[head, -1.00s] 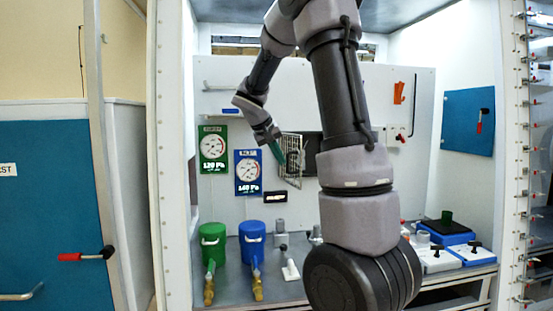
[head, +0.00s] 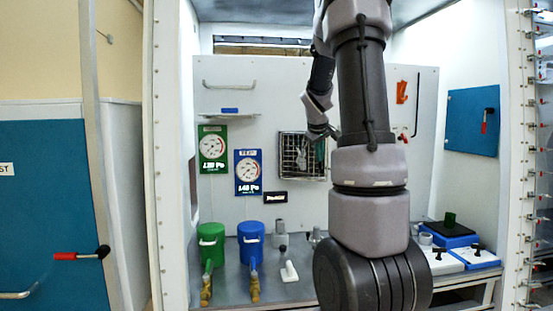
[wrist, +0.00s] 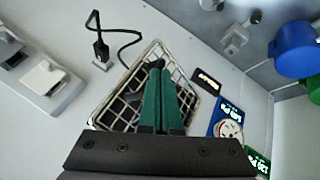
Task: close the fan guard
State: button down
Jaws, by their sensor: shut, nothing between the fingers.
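The fan guard (head: 290,157) is a wire grille in a pale frame on the back panel. In the head view it looks roughly flat over the dark fan opening; a small remaining gap cannot be told. In the wrist view the grille (wrist: 118,108) lies behind my fingers. My gripper (wrist: 158,66) has green fingers held together with nothing between them, their tips over the grille. Whether they touch it is unclear. In the head view my gripper (head: 320,150) is at the guard's right part, partly hidden by my arm.
A green gauge (head: 213,149) and a blue gauge (head: 248,172) hang left of the guard, with a small black display (head: 275,198) below it. Green (head: 211,244) and blue (head: 252,243) canisters stand on the bench. In the wrist view a black cable (wrist: 122,32) runs beside the guard.

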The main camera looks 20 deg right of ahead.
aim_at(327, 151)
jog(key=w+d, duration=0.1)
jog(key=d, duration=0.1)
jog(key=w+d, duration=0.3)
jog(key=d, duration=0.1)
jog(key=shift+w, duration=0.15)
jog(key=shift+w+d, duration=0.65)
jog(key=shift+w, duration=0.15)
